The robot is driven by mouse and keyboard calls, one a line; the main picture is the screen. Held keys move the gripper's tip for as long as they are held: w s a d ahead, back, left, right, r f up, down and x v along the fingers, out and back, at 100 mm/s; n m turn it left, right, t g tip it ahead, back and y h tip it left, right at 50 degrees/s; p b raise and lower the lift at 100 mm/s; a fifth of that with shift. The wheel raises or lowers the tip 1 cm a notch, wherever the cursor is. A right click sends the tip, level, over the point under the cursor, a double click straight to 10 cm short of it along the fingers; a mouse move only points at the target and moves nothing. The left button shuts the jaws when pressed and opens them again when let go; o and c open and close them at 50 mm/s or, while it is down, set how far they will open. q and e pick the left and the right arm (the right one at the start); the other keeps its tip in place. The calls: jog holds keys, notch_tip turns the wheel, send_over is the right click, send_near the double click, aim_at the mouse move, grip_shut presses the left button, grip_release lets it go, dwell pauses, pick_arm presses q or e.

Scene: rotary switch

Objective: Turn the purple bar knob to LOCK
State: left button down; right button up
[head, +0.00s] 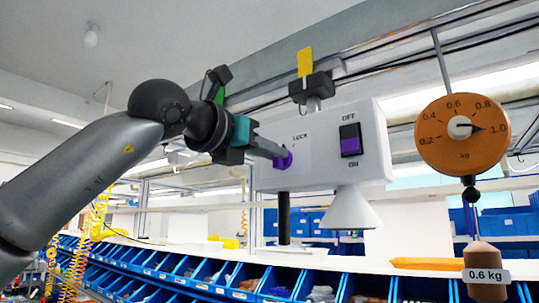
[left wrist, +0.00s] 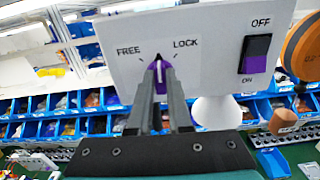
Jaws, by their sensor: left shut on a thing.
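The purple bar knob (head: 285,161) sits on the front of a white box (head: 325,174). It also shows in the left wrist view (left wrist: 158,68), where its white line points about straight up, between the FREE label (left wrist: 128,50) and the LOCK label (left wrist: 186,43). My left gripper (head: 279,153) comes in from the left and is shut on the knob. My right gripper is in neither view.
A purple rocker switch (head: 350,140) marked OFF and ON is to the knob's right. A black post (head: 284,217) and a white cone (head: 351,211) hang below the box. An orange dial scale (head: 440,152) hangs at the right with a 0.6 kg weight (head: 487,262). Blue bins (head: 195,278) stand behind.

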pick_arm(q)
jog(key=shift+s+d+m, duration=0.1)
jog(key=shift+m, duration=2)
jog(key=shift+s+d+m, duration=0.1)
jog(key=shift+m, duration=2)
jog(key=shift+f, duration=0.1)
jog(key=c, duration=0.8)
grip_release()
jog(key=shift+c, duration=0.2)
jog(key=b+v, duration=0.4)
jog(key=v, duration=1.1)
jog(key=shift+b, duration=0.3)
jog(key=shift+a, duration=0.1)
